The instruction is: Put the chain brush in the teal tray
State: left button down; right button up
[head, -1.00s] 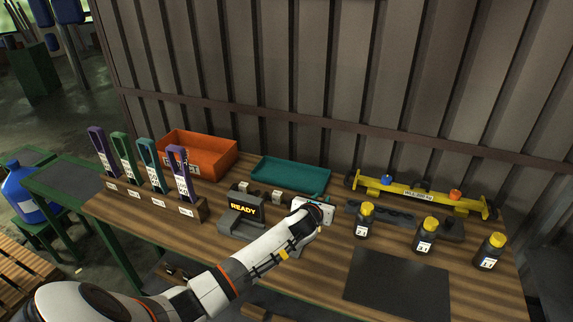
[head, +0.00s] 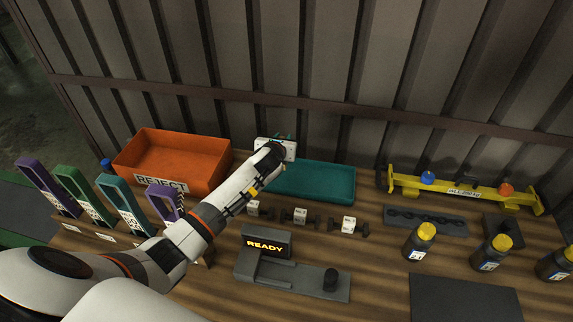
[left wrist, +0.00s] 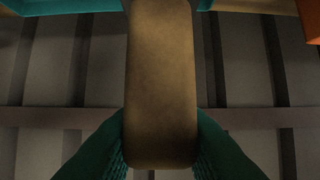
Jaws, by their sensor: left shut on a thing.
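The teal tray (head: 318,182) lies at the back of the bench in the head view. Its inside looks empty where it shows. My left gripper (head: 281,138) is above the tray's back left corner, in front of the wall. In the left wrist view its teal fingers (left wrist: 160,135) are shut on a long tan block, which I take as the chain brush (left wrist: 160,75). The brush is hidden in the head view by the gripper. A teal edge, likely the tray (left wrist: 60,5), shows at the top of the wrist view. My right gripper is not in view.
An orange reject bin (head: 172,160) stands just left of the tray. Small labelled parts (head: 300,215) and a READY station (head: 265,245) are in front. A yellow beam (head: 465,190) and black bottles (head: 420,242) are at the right. The ribbed wall is close behind.

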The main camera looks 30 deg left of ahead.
pick_arm(q)
notch_tip(320, 180, down, 5)
jog(key=b, duration=0.3)
jog(key=shift+d+r+b, duration=0.15)
jog(key=shift+b, duration=0.15)
jog(key=shift+w+f, duration=0.1)
jog(key=shift+f, duration=0.15)
notch_tip(320, 180, down, 3)
jog(key=b, duration=0.2)
jog(key=shift+r+b, duration=0.15)
jog(key=shift+b, duration=0.2)
jog(key=shift+f, duration=0.35)
jog(key=shift+f, duration=0.1)
jog(key=c, duration=1.4)
grip_release()
jog(key=shift+o, duration=1.2)
